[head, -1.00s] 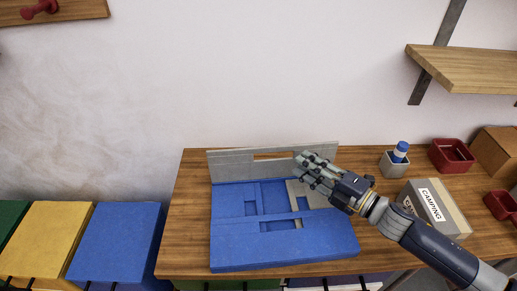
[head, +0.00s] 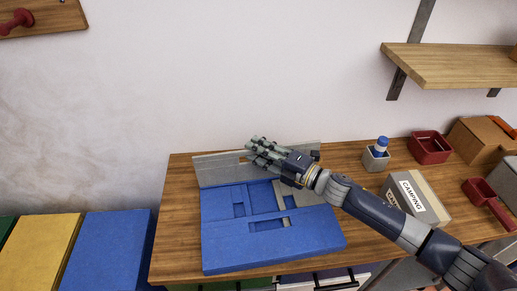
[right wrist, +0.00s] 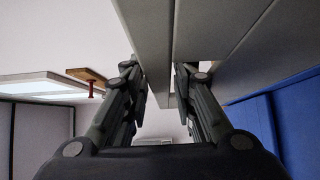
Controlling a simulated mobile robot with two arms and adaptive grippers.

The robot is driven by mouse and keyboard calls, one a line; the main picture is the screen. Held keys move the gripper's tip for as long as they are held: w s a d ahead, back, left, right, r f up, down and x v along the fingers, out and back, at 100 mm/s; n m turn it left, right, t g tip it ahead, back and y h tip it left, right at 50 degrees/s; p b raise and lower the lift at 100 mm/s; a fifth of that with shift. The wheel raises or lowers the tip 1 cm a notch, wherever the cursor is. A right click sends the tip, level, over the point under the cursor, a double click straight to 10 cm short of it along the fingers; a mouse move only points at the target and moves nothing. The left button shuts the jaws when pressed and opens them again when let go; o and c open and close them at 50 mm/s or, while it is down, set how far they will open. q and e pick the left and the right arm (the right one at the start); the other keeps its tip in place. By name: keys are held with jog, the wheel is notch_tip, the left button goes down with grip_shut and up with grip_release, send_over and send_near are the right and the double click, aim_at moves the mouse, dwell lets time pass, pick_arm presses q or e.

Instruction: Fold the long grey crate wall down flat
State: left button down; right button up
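The long grey crate wall (head: 213,171) stands up along the back edge of the blue crate (head: 265,249) in the head view. My right gripper (head: 256,146) is at the top of this wall, near its middle, and hides part of it. In the right wrist view the right gripper's fingers (right wrist: 157,75) are spread apart. The grey wall (right wrist: 147,35) passes close above and between them; I cannot see any firm contact. Blue panels and a grey piece lie flat in the crate. My left gripper is not in view.
The crate sits on a wooden table (head: 170,235). To its right are a box marked CAMPING (head: 433,202), a grey cup with a blue-capped bottle (head: 375,160) and red bins (head: 430,146). A shelf (head: 455,66) juts from the wall above.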

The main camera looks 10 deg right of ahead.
grip_shut()
jog(key=shift+f, duration=0.1)
